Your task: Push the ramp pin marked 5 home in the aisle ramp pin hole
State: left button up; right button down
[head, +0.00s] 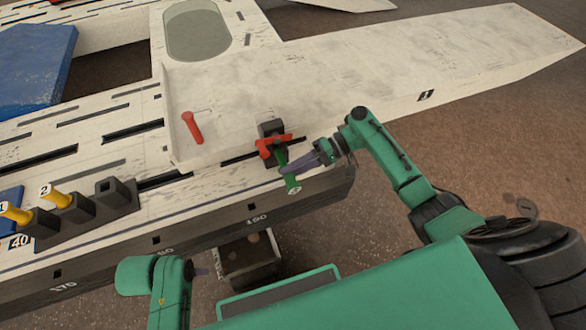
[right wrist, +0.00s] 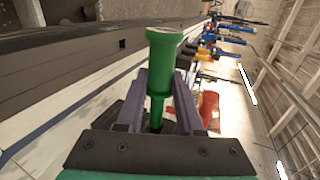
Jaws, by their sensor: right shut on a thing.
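A green pin (head: 291,184) with a pale mark on its head, too small to read for sure, is at the bench's front edge. My right gripper (head: 308,161) is shut on it with purple fingers, reaching in from the right. In the right wrist view the pin's wide green head (right wrist: 163,48) and narrower shaft stand between the fingers (right wrist: 158,95). The pin's far end points at a dark block (head: 271,128) with a red fitting (head: 275,146). I cannot tell whether its tip is in a hole.
Yellow pins marked 1 (head: 15,213) and 2 (head: 55,196) sit in a dark rack (head: 108,197). An open box (head: 250,263) is below the bench edge.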

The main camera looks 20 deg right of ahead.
pick_arm(q)
jog(key=shift+r, duration=0.15)
jog(key=shift+a+f, duration=0.1)
jog(key=shift+f, duration=1.3)
jog(key=shift+d+r+b, duration=0.2)
jog(key=shift+r+b, duration=0.4)
jog(key=shift+r, duration=1.2)
pick_arm(e)
jog(key=shift+w, duration=0.75)
pick_arm(q)
jog(key=shift+s+r+b, duration=0.2)
jog(key=shift+r+b, duration=0.1)
jog(key=shift+r, duration=0.4)
jog(key=shift+s+r+b, duration=0.15)
jog(key=shift+r+b, duration=0.1)
jog(key=shift+r, duration=0.45)
pick_arm(e)
jog(key=shift+w+a, duration=0.1)
jog(key=shift+w, duration=0.45)
pick_arm(q)
jog(key=shift+w+d+f+m+t+h+b, duration=0.15)
jog(key=shift+w+d+f+t+h+b, duration=0.15)
jog(key=shift+w+d+f, duration=0.25)
jog(key=shift+w+d+f+m+t+h+b, duration=0.15)
jog(key=shift+w+d+f+t+h+b, duration=0.1)
jog(key=shift+w+d+f+t, duration=0.25)
pick_arm(e)
jog(key=shift+w, duration=0.45)
